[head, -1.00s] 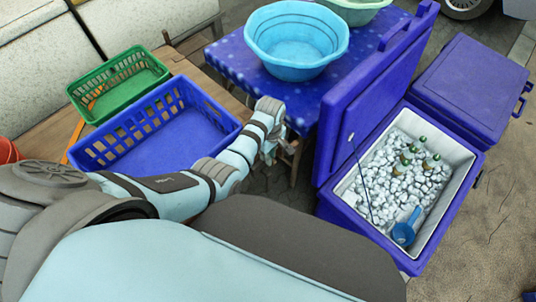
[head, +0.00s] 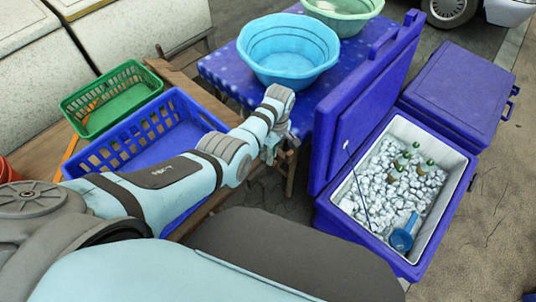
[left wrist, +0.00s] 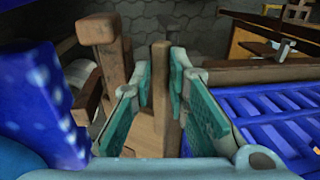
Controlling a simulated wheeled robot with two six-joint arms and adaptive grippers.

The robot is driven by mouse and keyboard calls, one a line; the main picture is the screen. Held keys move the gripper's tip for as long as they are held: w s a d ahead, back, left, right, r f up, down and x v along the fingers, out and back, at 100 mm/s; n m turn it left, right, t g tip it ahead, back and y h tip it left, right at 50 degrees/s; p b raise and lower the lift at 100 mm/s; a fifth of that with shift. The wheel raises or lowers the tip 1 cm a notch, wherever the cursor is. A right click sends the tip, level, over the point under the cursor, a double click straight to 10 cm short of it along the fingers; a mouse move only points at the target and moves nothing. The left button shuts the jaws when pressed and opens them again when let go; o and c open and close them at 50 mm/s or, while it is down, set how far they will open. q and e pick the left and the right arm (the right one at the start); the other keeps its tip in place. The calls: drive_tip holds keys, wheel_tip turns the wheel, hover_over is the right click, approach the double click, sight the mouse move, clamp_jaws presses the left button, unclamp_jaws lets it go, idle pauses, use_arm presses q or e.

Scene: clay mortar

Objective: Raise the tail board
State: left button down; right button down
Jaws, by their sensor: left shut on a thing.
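My left arm reaches across the front of the blue basket, and my left gripper (head: 272,152) is beside the front corner of the cloth-covered table. In the left wrist view the two teal-padded fingers (left wrist: 160,95) are closed around a narrow upright brown wooden piece (left wrist: 158,75). It looks like part of the tail board, with a wider wooden face (left wrist: 148,132) below it. In the head view the tail board is mostly hidden by my arm and gripper, so its angle cannot be told. My right gripper is not in view.
A blue basket (head: 110,150) and a green basket (head: 82,120) sit on a wooden bed at left. A table (head: 225,68) holds a blue basin (head: 288,48). An open blue cooler (head: 400,245) with ice and bottles stands at right, beside a closed one (head: 455,95).

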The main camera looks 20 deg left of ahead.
use_arm(q)
drive_tip(key=shift+w+d, duration=0.2)
drive_tip(key=shift+w, duration=0.15)
drive_tip(key=c, duration=1.8)
unclamp_jaws()
drive_tip(key=shift+o, duration=1)
drive_tip(key=shift+w+d+f, duration=0.1)
drive_tip(key=shift+w+f, duration=0.05)
drive_tip(key=shift+w, duration=0.05)
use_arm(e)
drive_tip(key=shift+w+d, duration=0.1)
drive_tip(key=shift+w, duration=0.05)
use_arm(q)
wheel_tip(320, 180, up, 12)
drive_tip(key=w, duration=0.1)
drive_tip(key=shift+w+d+f, duration=0.15)
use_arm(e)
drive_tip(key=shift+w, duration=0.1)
